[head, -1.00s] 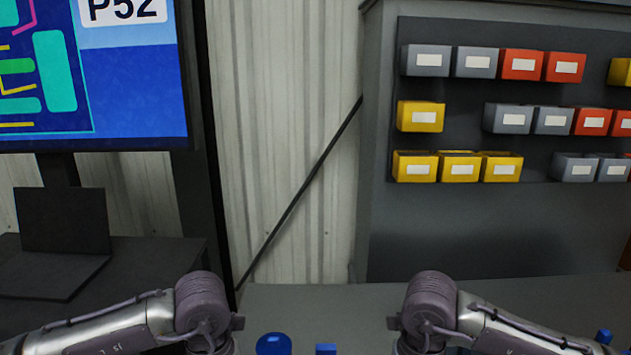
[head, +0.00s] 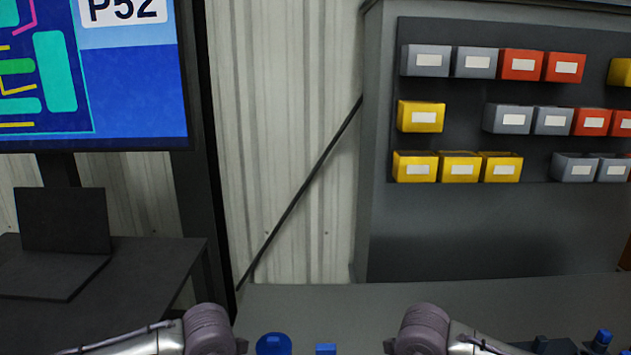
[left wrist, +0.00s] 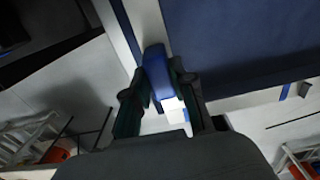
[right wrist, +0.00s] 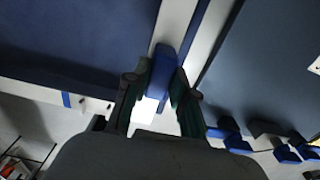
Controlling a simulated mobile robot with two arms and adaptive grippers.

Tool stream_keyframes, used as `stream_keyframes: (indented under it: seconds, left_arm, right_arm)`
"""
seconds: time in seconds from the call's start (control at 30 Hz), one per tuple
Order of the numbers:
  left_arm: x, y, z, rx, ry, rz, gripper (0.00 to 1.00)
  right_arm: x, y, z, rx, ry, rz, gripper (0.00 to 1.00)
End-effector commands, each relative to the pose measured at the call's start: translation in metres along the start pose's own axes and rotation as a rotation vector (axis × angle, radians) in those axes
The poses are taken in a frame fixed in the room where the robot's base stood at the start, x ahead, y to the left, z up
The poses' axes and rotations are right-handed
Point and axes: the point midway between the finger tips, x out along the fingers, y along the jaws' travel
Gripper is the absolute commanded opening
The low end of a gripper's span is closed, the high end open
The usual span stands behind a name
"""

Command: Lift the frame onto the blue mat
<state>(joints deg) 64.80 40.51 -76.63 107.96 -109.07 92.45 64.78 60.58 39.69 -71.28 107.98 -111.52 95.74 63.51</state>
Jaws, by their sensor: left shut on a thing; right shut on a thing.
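In the left wrist view my left gripper (left wrist: 158,78) is shut on a blue grip-like part (left wrist: 155,62), which appears to belong to the frame. A pale bar of the frame (left wrist: 148,22) runs past it. In the right wrist view my right gripper (right wrist: 159,80) is shut on a similar blue part (right wrist: 165,58), beside a pale bar (right wrist: 177,20). A broad dark blue surface, apparently the blue mat (left wrist: 250,45), fills the upper right there and the upper left of the right wrist view (right wrist: 80,40). The frame's height above the surface cannot be told. The head view shows neither gripper's fingers nor the frame.
In the head view a grey bench (head: 310,300) carries a round blue thing (head: 273,344) and a small blue block (head: 326,349). Several blue and dark items (head: 602,341) stand at its right. A bin rack (head: 380,230) rises behind; a screen (head: 90,70) stands left.

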Motion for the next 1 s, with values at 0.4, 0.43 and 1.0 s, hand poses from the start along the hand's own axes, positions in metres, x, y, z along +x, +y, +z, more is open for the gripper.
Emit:
stream_keyframes:
  seconds: [0.4,0.43,1.0]
  left_arm:
    - [0.0007,-0.0007,0.0002,0.001,-0.001,-0.002,0.00]
    - [0.0014,-0.0007,0.0002,0.001,-0.001,-0.002,0.00]
    - [0.0066,-0.0005,0.0006,0.001,-0.002,-0.002,0.00]
  right_arm:
    - [0.0007,0.0008,0.0002,-0.001,-0.001,0.002,0.00]
    - [0.0014,0.0008,0.0002,-0.001,-0.001,0.002,0.00]
    - [0.0065,0.0013,0.0004,-0.002,-0.001,0.003,0.00]
